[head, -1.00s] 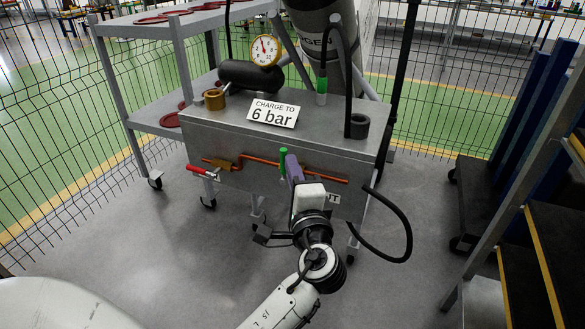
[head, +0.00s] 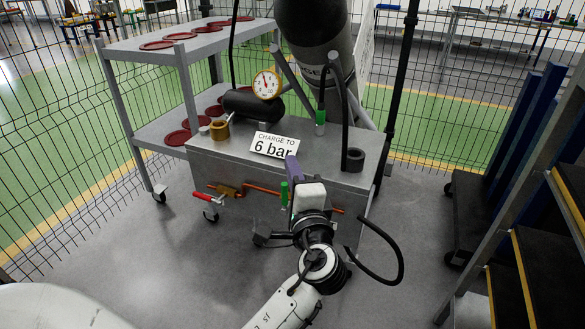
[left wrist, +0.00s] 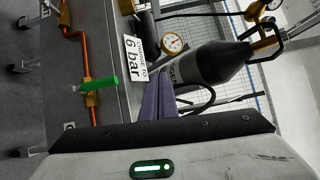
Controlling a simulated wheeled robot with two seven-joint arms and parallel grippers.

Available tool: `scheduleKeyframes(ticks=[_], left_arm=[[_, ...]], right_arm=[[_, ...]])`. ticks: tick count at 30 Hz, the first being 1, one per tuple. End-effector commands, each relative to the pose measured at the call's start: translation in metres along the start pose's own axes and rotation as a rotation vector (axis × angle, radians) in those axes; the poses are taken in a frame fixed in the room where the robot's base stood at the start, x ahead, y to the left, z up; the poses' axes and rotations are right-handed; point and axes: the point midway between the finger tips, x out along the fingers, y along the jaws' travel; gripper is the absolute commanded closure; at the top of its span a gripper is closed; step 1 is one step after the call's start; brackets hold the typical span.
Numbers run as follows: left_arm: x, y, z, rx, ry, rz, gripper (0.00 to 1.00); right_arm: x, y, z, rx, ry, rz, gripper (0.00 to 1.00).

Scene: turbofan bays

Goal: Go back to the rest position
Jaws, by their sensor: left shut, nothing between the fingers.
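My left gripper (head: 292,168) is in front of the grey charging cart (head: 330,186), with its purple fingers pointing toward it. The fingers are shut and empty; they also show in the left wrist view (left wrist: 158,98). The cart carries a "CHARGE TO 6 bar" sign (head: 274,145), a round gauge (head: 267,84) and a dark cylinder (head: 252,104). A green-handled valve (head: 284,194) stands beside the gripper; in the left wrist view its green handle (left wrist: 100,84) is left of the fingers, apart from them. A red-handled valve (head: 208,198) is on the copper pipe. My right gripper is not in view.
A grey shelf trolley (head: 178,50) with red discs stands at the left. A wire fence (head: 60,130) runs behind. A dark stepped rack (head: 540,260) stands at the right. A black hose (head: 398,262) loops out from the cart. Grey floor in front is clear.

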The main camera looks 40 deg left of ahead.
Motion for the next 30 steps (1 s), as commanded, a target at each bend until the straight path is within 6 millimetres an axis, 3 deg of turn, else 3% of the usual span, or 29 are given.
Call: scheduleKeyframes(ticks=[11, 14, 16, 20, 24, 27, 30], left_arm=[[-0.001, 0.006, -0.001, -0.005, 0.013, 0.015, 1.00], [-0.009, 0.033, -0.007, -0.039, 0.076, 0.089, 1.00], [-0.021, 0.068, -0.013, -0.092, 0.150, 0.187, 1.00], [-0.072, 0.148, -0.020, -0.261, 0.296, 0.459, 1.00], [-0.152, 0.217, -0.013, -0.520, 0.374, 0.798, 1.00], [-0.210, 0.244, -0.001, -0.716, 0.361, 1.019, 1.00], [-0.253, 0.257, 0.013, -0.883, 0.312, 1.184, 1.00]], right_arm=[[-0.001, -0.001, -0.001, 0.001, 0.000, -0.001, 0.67], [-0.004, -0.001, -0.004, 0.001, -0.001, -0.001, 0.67], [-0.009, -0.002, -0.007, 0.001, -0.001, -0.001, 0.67], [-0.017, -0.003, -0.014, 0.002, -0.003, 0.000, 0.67], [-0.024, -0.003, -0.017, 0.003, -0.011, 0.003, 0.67], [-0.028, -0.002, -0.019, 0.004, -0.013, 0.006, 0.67], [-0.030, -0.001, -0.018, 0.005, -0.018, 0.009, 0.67]])
